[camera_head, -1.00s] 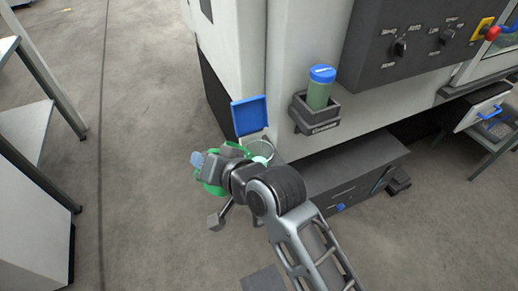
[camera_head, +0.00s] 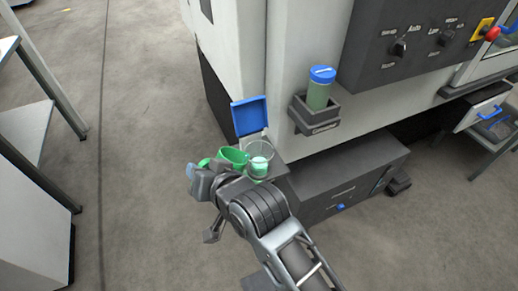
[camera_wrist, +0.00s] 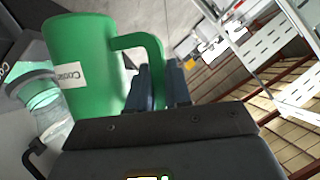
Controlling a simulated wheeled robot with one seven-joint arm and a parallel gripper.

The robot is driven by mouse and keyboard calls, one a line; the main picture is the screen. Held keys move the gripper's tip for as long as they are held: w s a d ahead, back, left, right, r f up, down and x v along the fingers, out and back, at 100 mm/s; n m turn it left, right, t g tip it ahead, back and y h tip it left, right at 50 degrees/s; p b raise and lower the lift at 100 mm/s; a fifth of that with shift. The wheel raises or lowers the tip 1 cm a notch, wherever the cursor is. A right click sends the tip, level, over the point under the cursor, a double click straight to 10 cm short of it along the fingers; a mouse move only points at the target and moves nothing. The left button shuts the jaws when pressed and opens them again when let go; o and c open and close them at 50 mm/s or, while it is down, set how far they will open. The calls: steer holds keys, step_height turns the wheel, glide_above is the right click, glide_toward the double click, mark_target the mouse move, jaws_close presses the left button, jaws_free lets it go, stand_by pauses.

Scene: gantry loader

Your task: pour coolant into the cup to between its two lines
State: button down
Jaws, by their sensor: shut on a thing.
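A green jug (camera_head: 234,157) with a white label is beside the open filler at the machine's corner, seemingly tilted with its mouth toward the right. It also shows large in the wrist view (camera_wrist: 82,70). My gripper (camera_wrist: 164,82) is shut on the jug's handle (camera_wrist: 145,43). A small clear cup (camera_head: 259,169) with pale green in it stands just right of the jug. A clear vessel beside the jug in the wrist view (camera_wrist: 48,108) seems to be this cup. Its two lines and exact level cannot be made out. No stream is clearly visible.
A blue lid (camera_head: 249,117) stands open behind the cup, with a round opening below it. A blue-capped green canister (camera_head: 319,88) sits in a dark holder (camera_head: 314,116) on the machine wall. A dark box (camera_head: 350,176) lies right.

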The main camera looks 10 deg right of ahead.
steer(key=shift+s+a+f+n, duration=0.1)
steer(key=shift+s+a+n, duration=0.35)
steer(key=shift+a, duration=0.25)
steer(key=s+a+f+n+t+h+b, duration=0.2)
steer(key=a+f+n+b, duration=0.1)
steer(key=a+f+b, duration=0.1)
steer(key=shift+s+n+h, duration=0.3)
steer(key=shift+n+h, duration=0.05)
steer(key=shift+h, duration=0.05)
steer(key=shift+f, duration=0.1)
